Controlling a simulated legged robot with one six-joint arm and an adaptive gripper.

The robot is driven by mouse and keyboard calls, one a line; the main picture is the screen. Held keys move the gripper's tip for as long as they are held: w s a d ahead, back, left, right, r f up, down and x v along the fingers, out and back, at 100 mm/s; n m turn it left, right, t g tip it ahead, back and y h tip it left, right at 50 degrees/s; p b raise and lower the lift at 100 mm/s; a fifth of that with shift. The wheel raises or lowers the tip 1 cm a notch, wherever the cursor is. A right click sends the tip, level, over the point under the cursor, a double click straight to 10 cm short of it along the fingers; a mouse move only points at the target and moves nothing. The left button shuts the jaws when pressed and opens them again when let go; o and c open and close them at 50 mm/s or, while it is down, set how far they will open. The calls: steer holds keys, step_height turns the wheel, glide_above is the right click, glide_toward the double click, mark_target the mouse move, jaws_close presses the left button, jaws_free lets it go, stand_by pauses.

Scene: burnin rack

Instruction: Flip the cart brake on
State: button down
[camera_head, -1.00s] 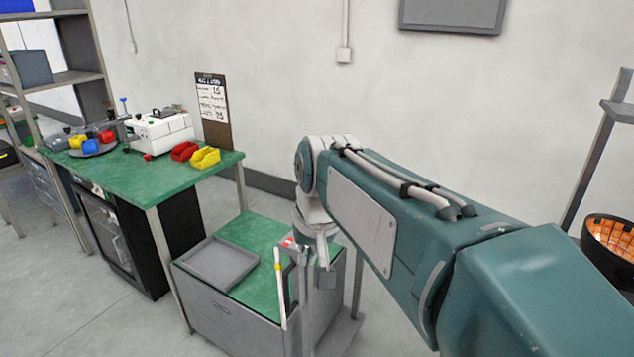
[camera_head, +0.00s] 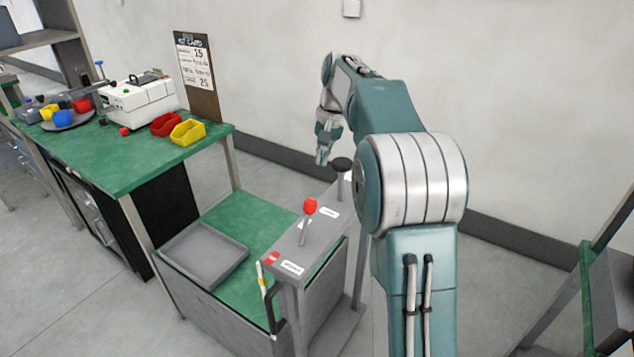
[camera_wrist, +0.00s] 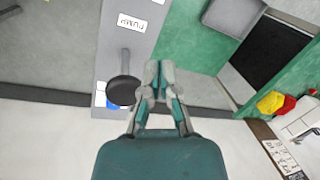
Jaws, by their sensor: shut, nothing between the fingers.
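The cart has a green top and a grey raised panel (camera_head: 290,250) along its right side. A lever with a red knob (camera_head: 310,206) stands on the panel, tilted slightly. A black round knob on a post (camera_head: 342,165) stands at the panel's far end; in the wrist view the black knob (camera_wrist: 124,90) is beside a label that seems to read PUMP. The other labels are too small to read, so I cannot tell which control is the brake. My gripper (camera_head: 321,160) is shut and empty, above the far end, just left of the black knob in the head view.
A grey tray (camera_head: 205,254) lies on the cart's top. A green workbench (camera_head: 150,165) with red and yellow bins and a white machine stands to the left. A thin yellow and white handle (camera_head: 262,279) is at the cart's near end. The wall is behind.

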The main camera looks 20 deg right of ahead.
mark_target(306, 222)
steer(key=f, duration=0.3)
steer(key=a+f, duration=0.1)
steer(key=f, duration=0.2)
steer(key=w+f, duration=0.1)
steer(key=f, duration=0.2)
steer(key=shift+a+f, duration=0.25)
steer(key=shift+a, duration=0.15)
steer(key=shift+s+a+f, duration=0.1)
steer(key=shift+s+a, duration=0.15)
steer(key=shift+a, duration=0.05)
steer(key=shift+s+a+r, duration=0.2)
steer(key=shift+s, duration=0.25)
steer(key=shift+s+a+r, duration=0.2)
steer(key=shift+s+r, duration=0.05)
steer(key=shift+s, duration=0.25)
steer(key=shift+s+a+r, duration=0.2)
steer(key=shift+s, duration=0.25)
steer(key=shift+a, duration=0.1)
steer(key=shift+s+a+r+h, duration=0.15)
steer(key=shift+r+h, duration=0.05)
steer(key=shift+h, duration=0.1)
